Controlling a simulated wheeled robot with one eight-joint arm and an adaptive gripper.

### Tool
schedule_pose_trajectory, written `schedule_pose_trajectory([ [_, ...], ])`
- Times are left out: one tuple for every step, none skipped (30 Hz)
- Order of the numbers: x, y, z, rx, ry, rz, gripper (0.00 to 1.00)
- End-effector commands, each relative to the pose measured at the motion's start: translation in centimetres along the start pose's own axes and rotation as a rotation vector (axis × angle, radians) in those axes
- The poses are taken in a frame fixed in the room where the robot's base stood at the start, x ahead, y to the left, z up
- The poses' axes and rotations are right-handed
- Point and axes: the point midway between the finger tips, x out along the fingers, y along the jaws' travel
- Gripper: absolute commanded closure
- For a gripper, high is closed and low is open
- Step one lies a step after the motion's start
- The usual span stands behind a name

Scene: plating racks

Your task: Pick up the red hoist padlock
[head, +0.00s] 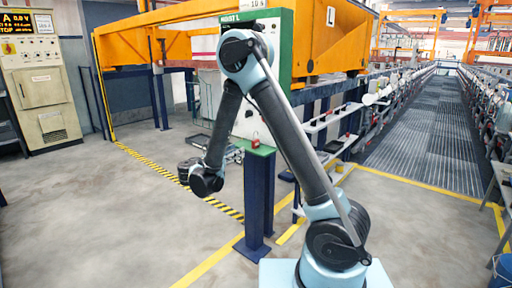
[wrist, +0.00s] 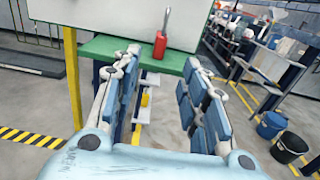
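The red hoist padlock (wrist: 160,46) stands upright on a green ledge (wrist: 108,48), its silver shackle pointing up, in the wrist view. It also shows small in the head view (head: 255,142), on the ledge in front of the green-framed panel. My gripper (wrist: 162,58) is open, with blue-padded fingers spread wide to left and right. In the wrist view the padlock appears beyond the fingertips, between them and slightly left of centre. Nothing is between the fingers. In the head view the gripper end is small and dark, left of the ledge.
A blue post (head: 259,200) carries the ledge. A white panel (wrist: 110,12) rises behind the padlock, and a yellow post (wrist: 72,75) stands left. Open floor (head: 100,210) lies to the left.

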Motion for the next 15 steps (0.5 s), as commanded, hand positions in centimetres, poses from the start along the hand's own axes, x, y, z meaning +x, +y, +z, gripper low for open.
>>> schedule_pose_trajectory([
  [1.0, -0.1, 0.0, 0.0, 0.0, -0.003, 0.6],
  [1.5, -0.1, 0.0, 0.0, 0.0, -0.003, 0.6],
  [2.2, -0.1, 0.0, 0.0, 0.0, -0.003, 0.6],
  [2.7, -0.1, 0.0, 0.0, 0.0, -0.003, 0.6],
  [3.2, -0.1, 0.0, 0.0, 0.0, -0.003, 0.6],
  [3.9, -0.1, 0.0, 0.001, 0.001, -0.003, 0.6],
  [4.4, -0.1, 0.0, 0.001, 0.001, -0.003, 0.6],
  [4.9, -0.1, 0.0, 0.001, 0.001, -0.003, 0.6],
  [5.5, -0.1, 0.0, 0.001, 0.001, -0.003, 0.6],
  [5.9, -0.1, 0.0, 0.001, 0.001, -0.003, 0.6],
  [6.3, -0.1, 0.0, 0.001, 0.001, -0.002, 0.6],
  [6.8, -0.1, 0.0, 0.001, 0.001, -0.002, 0.6],
  [7.1, -0.1, 0.0, 0.001, 0.001, -0.002, 0.6],
  [7.3, -0.1, 0.0, 0.001, 0.001, -0.002, 0.6],
  [7.6, 0.0, 0.0, 0.001, 0.001, -0.001, 0.6],
])
